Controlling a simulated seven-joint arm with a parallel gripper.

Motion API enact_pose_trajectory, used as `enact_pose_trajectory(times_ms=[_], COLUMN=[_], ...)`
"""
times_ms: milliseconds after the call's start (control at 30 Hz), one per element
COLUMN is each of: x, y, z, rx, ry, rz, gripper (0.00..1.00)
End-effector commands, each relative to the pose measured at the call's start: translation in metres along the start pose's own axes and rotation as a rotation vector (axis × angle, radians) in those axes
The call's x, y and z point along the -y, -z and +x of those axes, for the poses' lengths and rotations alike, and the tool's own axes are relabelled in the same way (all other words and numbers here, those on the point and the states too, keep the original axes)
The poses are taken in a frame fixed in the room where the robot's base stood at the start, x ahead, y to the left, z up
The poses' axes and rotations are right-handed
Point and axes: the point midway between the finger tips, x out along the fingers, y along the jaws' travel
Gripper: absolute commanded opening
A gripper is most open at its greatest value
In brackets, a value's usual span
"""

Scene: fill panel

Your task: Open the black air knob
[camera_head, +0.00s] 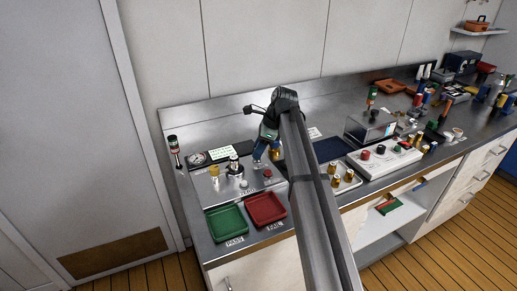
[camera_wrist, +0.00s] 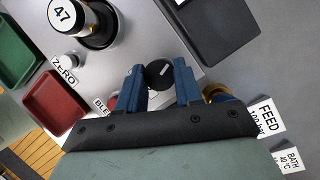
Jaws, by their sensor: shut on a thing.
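The black air knob (camera_wrist: 159,74) is a round black knob with a white pointer line, on the grey panel (camera_wrist: 150,42). In the wrist view it sits between the two blue fingertips of my gripper (camera_wrist: 158,70), which is shut on it. The pointer line slants up to the right in that view. In the head view my gripper (camera_head: 264,153) is over the back right of the panel (camera_head: 205,181), and the knob is hidden there. A FEED label (camera_wrist: 266,116) lies to the right of my gripper, and a partly covered BLEED label (camera_wrist: 103,106) lies to the left.
Brass fittings (camera_wrist: 215,90) show beside the right finger. A green tray (camera_head: 226,220) and a red tray (camera_head: 265,209) lie in front. A white box with knobs (camera_head: 384,158) is to the right.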

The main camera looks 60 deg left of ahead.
Motion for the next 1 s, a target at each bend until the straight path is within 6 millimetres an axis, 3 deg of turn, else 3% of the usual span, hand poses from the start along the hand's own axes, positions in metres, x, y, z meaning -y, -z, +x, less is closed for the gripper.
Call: enact_pose_trajectory(times_ms=[600,1000], x=[0.0052,0.0057], y=[-0.0008,-0.0016], z=[0.0003,0.0005], rx=[-0.002,-0.002], ry=[-0.223,-0.320], rz=[-0.532,-0.772], gripper=[0.04,0.04])
